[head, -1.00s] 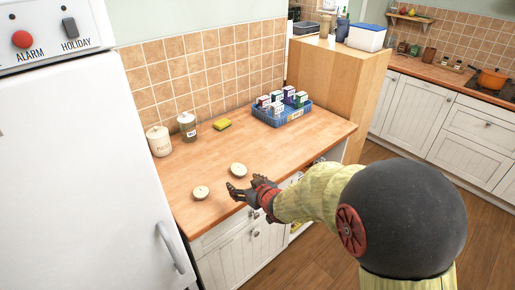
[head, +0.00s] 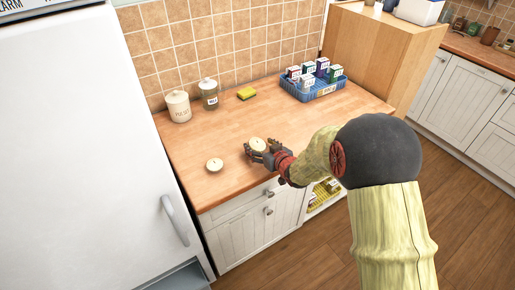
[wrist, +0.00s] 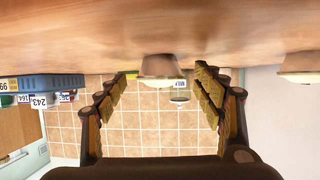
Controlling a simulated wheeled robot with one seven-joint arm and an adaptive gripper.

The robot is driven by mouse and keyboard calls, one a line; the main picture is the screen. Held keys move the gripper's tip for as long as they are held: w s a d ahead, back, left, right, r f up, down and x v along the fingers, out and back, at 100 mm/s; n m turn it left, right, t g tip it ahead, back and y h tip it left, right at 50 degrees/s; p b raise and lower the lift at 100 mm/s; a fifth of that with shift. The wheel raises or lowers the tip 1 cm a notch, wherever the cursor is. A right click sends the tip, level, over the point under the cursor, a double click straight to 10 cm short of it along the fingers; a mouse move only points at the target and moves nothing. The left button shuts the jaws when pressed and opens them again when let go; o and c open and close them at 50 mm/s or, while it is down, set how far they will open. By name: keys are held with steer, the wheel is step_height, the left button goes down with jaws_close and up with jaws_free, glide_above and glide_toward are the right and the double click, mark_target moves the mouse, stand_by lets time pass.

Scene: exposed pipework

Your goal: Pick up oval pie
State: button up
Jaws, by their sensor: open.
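Two small pale pies are on the wooden counter. One pie (head: 258,144) is right at my gripper (head: 254,154); the other pie (head: 215,164) lies to its left, nearer the front edge. Their shapes are too small to tell surely which is oval. In the wrist view, which is upside down, the first pie (wrist: 160,68) shows between and ahead of the open fingers (wrist: 160,90), with nothing gripped. The second pie (wrist: 298,65) is off to the right, outside the fingers. My fingers hide part of the first pie in the head view.
A white canister (head: 178,107), a glass jar (head: 209,95) and a yellow sponge (head: 247,93) stand by the tiled wall. A blue crate (head: 312,90) of small boxes is at the back right. The white fridge (head: 75,150) borders the counter's left. The middle counter is clear.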

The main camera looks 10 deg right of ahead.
steer(key=shift+w+a+f, duration=0.1)
steer(key=shift+w, duration=0.25)
steer(key=shift+c, duration=0.7)
steer(key=c, duration=1.1)
steer(key=shift+c, duration=0.6)
